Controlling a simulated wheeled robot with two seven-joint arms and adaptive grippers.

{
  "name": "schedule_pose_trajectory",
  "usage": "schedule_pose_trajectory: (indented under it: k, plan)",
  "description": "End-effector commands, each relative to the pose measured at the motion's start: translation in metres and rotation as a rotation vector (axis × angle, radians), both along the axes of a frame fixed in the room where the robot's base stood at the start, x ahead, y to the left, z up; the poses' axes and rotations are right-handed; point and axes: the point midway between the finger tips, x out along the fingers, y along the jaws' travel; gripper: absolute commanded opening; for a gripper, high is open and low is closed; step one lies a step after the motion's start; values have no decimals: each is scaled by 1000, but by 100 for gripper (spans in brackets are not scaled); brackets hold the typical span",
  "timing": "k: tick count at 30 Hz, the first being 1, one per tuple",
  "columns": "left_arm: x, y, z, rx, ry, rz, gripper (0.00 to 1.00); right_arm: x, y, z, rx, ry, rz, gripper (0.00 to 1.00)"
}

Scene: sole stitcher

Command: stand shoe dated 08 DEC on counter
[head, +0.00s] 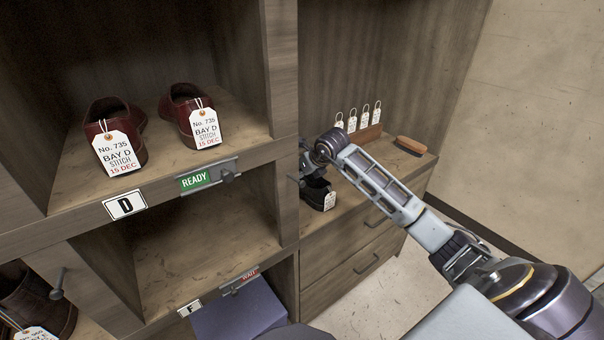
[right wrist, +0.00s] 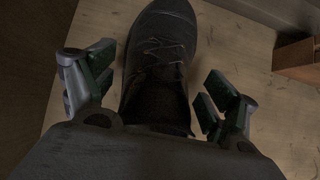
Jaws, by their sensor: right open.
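A black lace-up shoe (head: 318,194) stands upright on the wooden counter (head: 345,198) at the right of the shelves, with a white tag (head: 329,201) on it. The tag's writing is too small to read. In the right wrist view the shoe (right wrist: 160,65) lies between the two fingers of my right gripper (right wrist: 155,92), seen from above. The fingers are open, with gaps on both sides of the shoe. In the head view my right gripper (head: 309,172) is over the shoe and partly hidden by the shelf's side panel. My left gripper is not in view.
Dark red shoes (head: 112,135) tagged 15 DEC stand in bay D above a green READY sign (head: 195,180). Bay F is empty, with a purple-blue box (head: 240,312) below. A brush (head: 411,145) and a small rack with several tags (head: 364,136) are at the counter's back.

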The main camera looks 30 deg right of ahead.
Motion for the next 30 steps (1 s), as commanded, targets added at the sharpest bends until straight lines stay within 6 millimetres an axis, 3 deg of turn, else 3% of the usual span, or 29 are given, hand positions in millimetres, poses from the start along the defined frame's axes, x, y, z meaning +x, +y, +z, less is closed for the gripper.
schedule_pose_trajectory:
  k: [21,30]
  plan:
    - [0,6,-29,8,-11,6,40,-57,-4,72,-4,0,0,87]
    - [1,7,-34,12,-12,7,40,-71,-4,89,-1,0,-1,87]
